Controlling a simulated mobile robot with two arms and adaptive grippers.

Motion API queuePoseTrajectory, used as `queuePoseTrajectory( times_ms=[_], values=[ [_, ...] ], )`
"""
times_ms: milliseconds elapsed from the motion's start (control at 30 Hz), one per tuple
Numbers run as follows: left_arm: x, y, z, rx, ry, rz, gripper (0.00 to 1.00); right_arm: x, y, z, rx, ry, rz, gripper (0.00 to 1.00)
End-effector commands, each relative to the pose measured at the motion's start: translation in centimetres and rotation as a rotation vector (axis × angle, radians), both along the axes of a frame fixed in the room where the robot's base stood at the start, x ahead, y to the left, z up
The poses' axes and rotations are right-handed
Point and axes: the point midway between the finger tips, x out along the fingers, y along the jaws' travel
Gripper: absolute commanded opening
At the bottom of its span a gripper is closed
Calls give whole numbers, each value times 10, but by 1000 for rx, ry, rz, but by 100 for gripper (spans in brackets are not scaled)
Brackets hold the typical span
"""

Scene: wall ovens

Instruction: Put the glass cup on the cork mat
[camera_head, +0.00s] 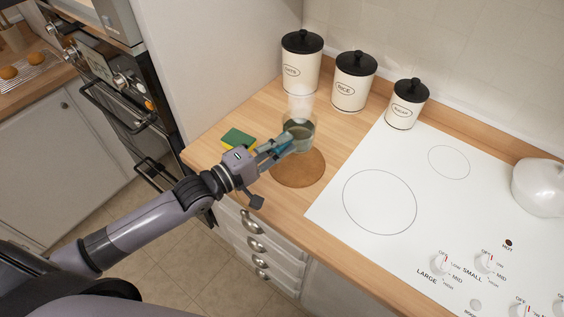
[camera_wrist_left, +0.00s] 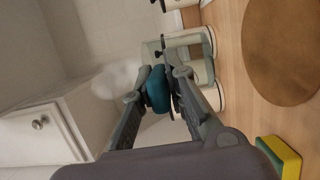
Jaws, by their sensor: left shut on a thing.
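The clear glass cup (camera_head: 300,127) is upright in my left gripper (camera_head: 281,147) in the head view. The round brown cork mat (camera_head: 300,173) lies flat on the wooden counter, just below the cup in the picture. The cup appears held above the counter near the mat's far edge; its exact height is hard to tell. In the left wrist view, the fingers (camera_wrist_left: 168,88) are close together and the mat (camera_wrist_left: 286,45) shows at the right. My right gripper is out of view.
A yellow-green sponge (camera_head: 238,139) lies left of the mat. Cream canisters with black lids, such as the nearest-left one (camera_head: 300,72), stand along the back. A white cooktop (camera_head: 420,215) lies to the right, with a white pot (camera_head: 540,187) on it.

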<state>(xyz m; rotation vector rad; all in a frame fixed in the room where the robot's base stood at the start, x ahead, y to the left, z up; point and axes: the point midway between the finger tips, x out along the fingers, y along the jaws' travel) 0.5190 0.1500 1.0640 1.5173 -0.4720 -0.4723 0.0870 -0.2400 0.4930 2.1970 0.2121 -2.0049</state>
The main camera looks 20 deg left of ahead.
Motion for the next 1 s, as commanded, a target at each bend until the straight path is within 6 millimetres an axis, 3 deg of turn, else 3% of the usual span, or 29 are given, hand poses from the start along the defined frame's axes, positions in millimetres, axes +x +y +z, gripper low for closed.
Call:
queuePoseTrajectory(
  times_ms=[100,533,967,1000],
  values=[
    [0,0,-22,-1,-3,0,0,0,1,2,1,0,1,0],
    [1,0,-69,-2,-5,2,0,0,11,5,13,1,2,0],
    [1,0,-78,-3,-6,0,0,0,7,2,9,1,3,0],
    [0,0,-80,-1,-2,0,14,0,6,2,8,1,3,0]
  ],
)
